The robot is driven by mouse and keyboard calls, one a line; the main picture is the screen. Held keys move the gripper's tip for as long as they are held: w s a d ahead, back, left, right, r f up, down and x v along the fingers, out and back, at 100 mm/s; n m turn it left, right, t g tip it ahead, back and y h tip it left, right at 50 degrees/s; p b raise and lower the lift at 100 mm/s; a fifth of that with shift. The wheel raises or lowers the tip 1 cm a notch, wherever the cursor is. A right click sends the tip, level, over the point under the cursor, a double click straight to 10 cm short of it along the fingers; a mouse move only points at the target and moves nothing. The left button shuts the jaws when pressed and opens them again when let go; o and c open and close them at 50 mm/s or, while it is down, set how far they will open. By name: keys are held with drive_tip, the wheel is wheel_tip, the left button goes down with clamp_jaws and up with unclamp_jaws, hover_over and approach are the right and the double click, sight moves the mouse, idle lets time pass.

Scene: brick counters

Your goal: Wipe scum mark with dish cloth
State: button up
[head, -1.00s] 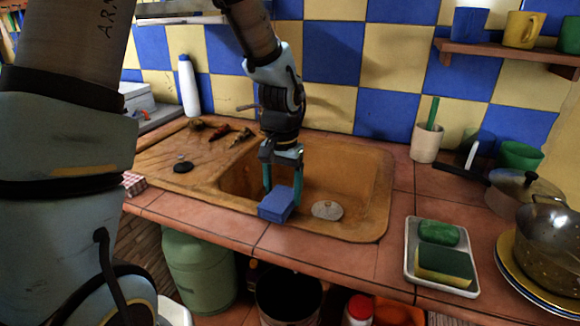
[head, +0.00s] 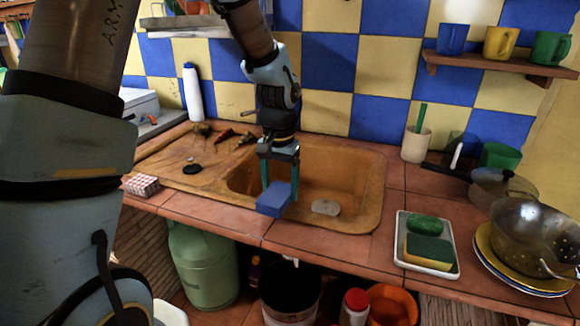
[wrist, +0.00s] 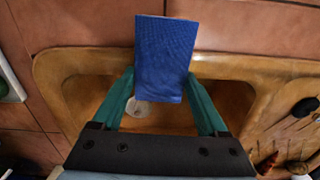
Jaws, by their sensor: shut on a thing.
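A blue block-like folded dish cloth (head: 273,199) is held between the teal fingers of my gripper (head: 281,184), above the front part of the brown sink (head: 345,165). In the wrist view the cloth (wrist: 165,60) sits between both fingertips of my gripper (wrist: 161,78) and reaches past the sink's front rim in the picture. A pale grey oval patch (head: 325,207) shows in the sink, right of the cloth. It is partly visible in the wrist view (wrist: 135,107). I cannot tell whether it is the scum mark or a drain. The cloth hides part of the sink.
A white tray (head: 402,254) with a sponge (head: 430,250) and green soap (head: 425,224) lies right of the sink. A colander (head: 535,235) on plates and a pan (head: 500,187) stand farther right. Several small items lie on the left drainboard (head: 175,178). The front counter strip is mostly clear.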

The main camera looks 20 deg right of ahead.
sight(281, 189)
drive_tip(key=shift+r+p, duration=1.75)
drive_tip(key=shift+r, duration=0.65)
drive_tip(key=shift+d, duration=0.1)
